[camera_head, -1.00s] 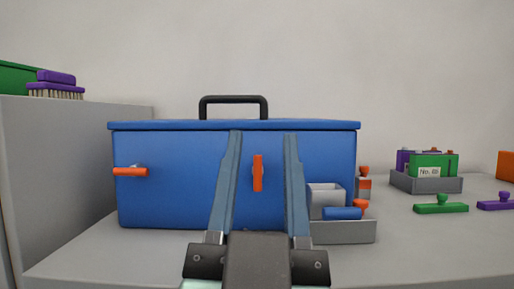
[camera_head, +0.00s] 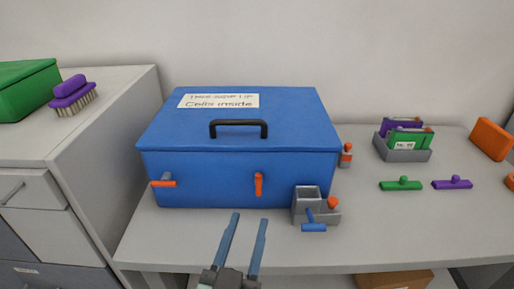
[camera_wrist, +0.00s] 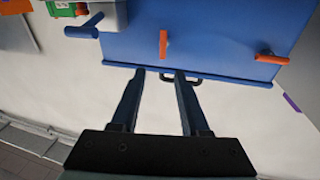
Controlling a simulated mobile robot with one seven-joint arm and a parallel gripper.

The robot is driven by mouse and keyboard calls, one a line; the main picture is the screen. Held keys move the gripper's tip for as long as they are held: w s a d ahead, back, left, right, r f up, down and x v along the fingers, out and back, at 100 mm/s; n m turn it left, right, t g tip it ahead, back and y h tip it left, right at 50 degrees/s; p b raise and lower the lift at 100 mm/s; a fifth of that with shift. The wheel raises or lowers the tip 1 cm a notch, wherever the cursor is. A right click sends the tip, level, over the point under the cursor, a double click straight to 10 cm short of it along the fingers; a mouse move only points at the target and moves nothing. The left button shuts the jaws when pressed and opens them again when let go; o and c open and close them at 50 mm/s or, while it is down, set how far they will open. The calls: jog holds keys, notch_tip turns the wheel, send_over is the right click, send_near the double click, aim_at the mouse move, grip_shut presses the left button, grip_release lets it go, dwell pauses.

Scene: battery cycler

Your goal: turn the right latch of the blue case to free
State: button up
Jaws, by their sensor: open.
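The blue case (camera_head: 240,180) stands closed on the grey bench, with a black handle (camera_head: 238,122) on its lid. Its right latch (camera_head: 259,185) is an orange bar standing upright on the front face; it also shows upright in the wrist view (camera_wrist: 163,44). The left latch (camera_head: 163,184) is an orange bar lying level, seen at the right in the wrist view (camera_wrist: 271,57). My gripper (camera_head: 249,217) is open and empty in front of the case, below the right latch in the head view. In the wrist view its fingertips (camera_wrist: 160,72) are apart, touching no latch.
A grey holder (camera_head: 306,201) with a blue T-shaped piece (camera_head: 314,227) sits close by the case's right front corner. A grey tray (camera_head: 403,152) and green (camera_head: 401,184) and purple (camera_head: 452,183) handled pieces lie farther right. A purple brush (camera_head: 72,96) rests on the left cabinet.

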aim_at(258, 185)
jog(key=shift+n+g+y, duration=0.3)
jog(key=shift+n+g, duration=0.1)
jog(key=shift+g, duration=0.1)
jog(key=w+p, duration=0.2)
jog(key=w, duration=0.1)
jog(key=w+d+p, duration=0.1)
jog(key=w+p, duration=0.1)
jog(key=w, duration=0.1)
jog(key=w+p, duration=0.3)
jog(key=w, duration=0.1)
jog(key=shift+d+f, duration=0.1)
jog(key=shift+d, duration=0.2)
grip_shut()
